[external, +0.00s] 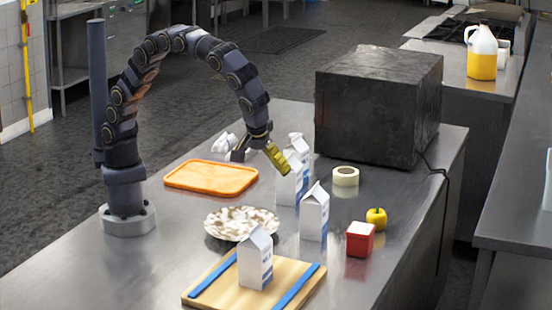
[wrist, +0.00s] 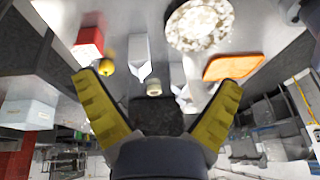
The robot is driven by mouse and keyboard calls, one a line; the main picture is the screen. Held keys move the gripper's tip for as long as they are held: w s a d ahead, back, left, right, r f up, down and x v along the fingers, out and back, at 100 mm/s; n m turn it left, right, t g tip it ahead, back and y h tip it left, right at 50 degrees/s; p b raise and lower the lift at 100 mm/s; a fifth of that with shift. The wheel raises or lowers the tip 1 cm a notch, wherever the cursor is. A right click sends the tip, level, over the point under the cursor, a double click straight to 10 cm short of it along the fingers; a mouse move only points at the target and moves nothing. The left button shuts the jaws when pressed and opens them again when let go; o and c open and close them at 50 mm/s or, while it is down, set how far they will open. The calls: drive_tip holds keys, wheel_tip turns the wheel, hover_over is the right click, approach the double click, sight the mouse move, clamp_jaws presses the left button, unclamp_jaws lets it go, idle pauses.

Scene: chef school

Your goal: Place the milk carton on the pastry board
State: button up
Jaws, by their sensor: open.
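A white and blue milk carton (external: 255,258) stands upright on the wooden pastry board (external: 221,290), between its two blue strips. A second carton (external: 314,213) stands on the steel counter behind the board. A third carton (external: 289,187) stands farther back, partly overlapped by my gripper in the external view, with another white carton-like top (external: 299,146) behind it. My gripper (external: 262,163) is over the counter near the third carton. In the wrist view my gripper (wrist: 158,82) is open with nothing between its yellow fingers. One carton (wrist: 140,58) shows beyond them. I cannot tell whether the gripper touches a carton.
An orange tray (external: 211,178) and a patterned plate (external: 241,223) lie left of the cartons. A tape roll (external: 345,176), yellow apple (external: 376,218) and red container (external: 360,239) are to the right. A large dark box (external: 378,106) stands behind. Bare counter surrounds the board.

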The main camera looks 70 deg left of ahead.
drive_tip(key=w+a+r+m+g, duration=0.1)
drive_tip(key=a+r, duration=0.2)
drive_tip(key=a, duration=0.8)
drive_tip(key=a+r+m+g, duration=0.2)
drive_tip(key=a+r, duration=0.1)
drive_tip(key=a, duration=0.9)
drive_tip(key=s+a+f+m+g+h, duration=0.1)
drive_tip(key=s+a+m+h, duration=0.2)
drive_tip(key=s+a, duration=0.9)
drive_tip(key=s+m, duration=0.1)
drive_tip(key=s, duration=0.3)
drive_tip(key=shift+a+f+m+h, duration=0.3)
drive_tip(key=shift+a+f+m, duration=0.05)
drive_tip(key=shift+f+m, duration=0.05)
